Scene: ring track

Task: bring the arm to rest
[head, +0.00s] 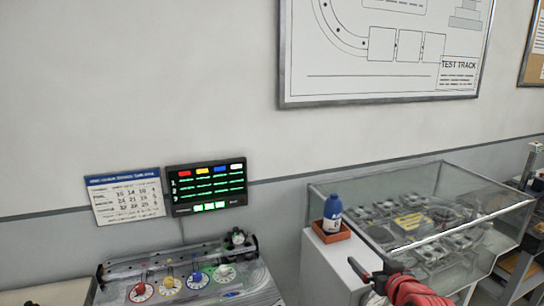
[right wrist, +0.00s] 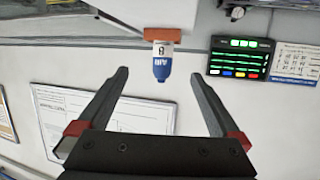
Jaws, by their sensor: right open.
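My right gripper (head: 366,270) comes in from the lower right of the head view, its dark fingers below and to the right of a blue bottle (head: 333,212). In the right wrist view the gripper (right wrist: 158,74) is open, with nothing between its fingers. The bottle stands upright in a small orange tray (head: 331,238) on a white stand. In the right wrist view, which is upside down, the bottle (right wrist: 162,62) appears beyond the fingertips, apart from them. My left gripper is not in view.
A glass case (head: 430,215) with metal parts stands behind and right of the bottle. A panel with coloured dials (head: 185,280) is at lower left. A lit display (head: 206,187) and a calendar-like sheet (head: 125,196) hang on the wall, below a framed track drawing (head: 385,70).

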